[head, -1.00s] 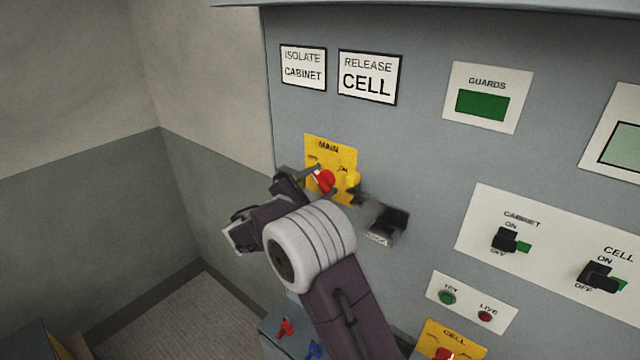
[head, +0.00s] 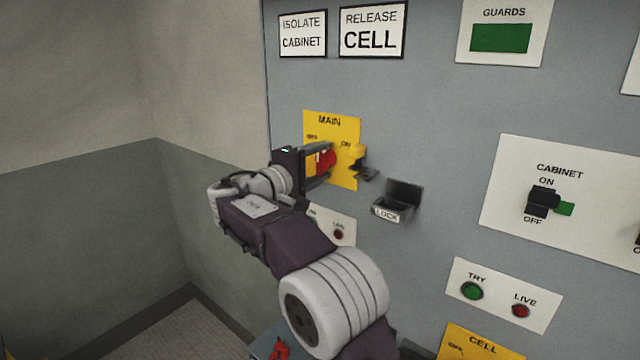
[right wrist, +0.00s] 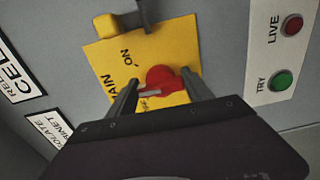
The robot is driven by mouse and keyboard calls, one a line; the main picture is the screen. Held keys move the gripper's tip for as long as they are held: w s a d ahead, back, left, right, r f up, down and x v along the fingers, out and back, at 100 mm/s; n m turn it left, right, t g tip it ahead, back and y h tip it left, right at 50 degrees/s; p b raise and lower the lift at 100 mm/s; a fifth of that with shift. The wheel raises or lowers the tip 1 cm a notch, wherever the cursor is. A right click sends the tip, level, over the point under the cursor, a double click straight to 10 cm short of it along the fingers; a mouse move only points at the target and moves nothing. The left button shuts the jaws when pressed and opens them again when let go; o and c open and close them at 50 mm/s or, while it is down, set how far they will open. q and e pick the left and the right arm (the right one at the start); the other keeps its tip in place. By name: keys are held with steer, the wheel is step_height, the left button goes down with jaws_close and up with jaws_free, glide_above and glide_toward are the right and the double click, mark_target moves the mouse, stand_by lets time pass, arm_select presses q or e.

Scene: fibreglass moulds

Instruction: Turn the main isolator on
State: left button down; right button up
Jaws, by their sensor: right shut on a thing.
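The main isolator is a red rotary knob (head: 325,161) on a yellow plate (head: 343,177) marked MAIN, with OFF at the left and ON at the right. My right gripper (head: 318,164) reaches it from the left and is shut on the knob. In the right wrist view, the red knob (right wrist: 163,79) sits between the two dark fingers, with a grey strip along its handle. The fingers and palm hide part of the plate, and I cannot tell the knob's exact setting. A yellow hasp piece (head: 358,152) sits at the plate's right edge. My left gripper is not in view.
A dark LOCK holder (head: 402,202) juts from the panel right of the plate. A CABINET switch (head: 541,201) and TRY and LIVE lamps (head: 505,295) lie farther right. A small plate with a lamp (head: 338,234) is below, partly behind my arm. Walls stand at the left.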

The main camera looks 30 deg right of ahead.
steer(key=m+b, duration=0.4)
steer(key=shift+f+m+b, duration=0.3)
steer(key=shift+f, duration=0.1)
steer(key=shift+w+r+m+b, duration=0.1)
steer(key=shift+m+b, duration=1.15)
steer(key=shift+m, duration=0.95)
steer(key=o, duration=1.4)
steer(key=b+v, duration=0.1)
steer(key=v, duration=0.8)
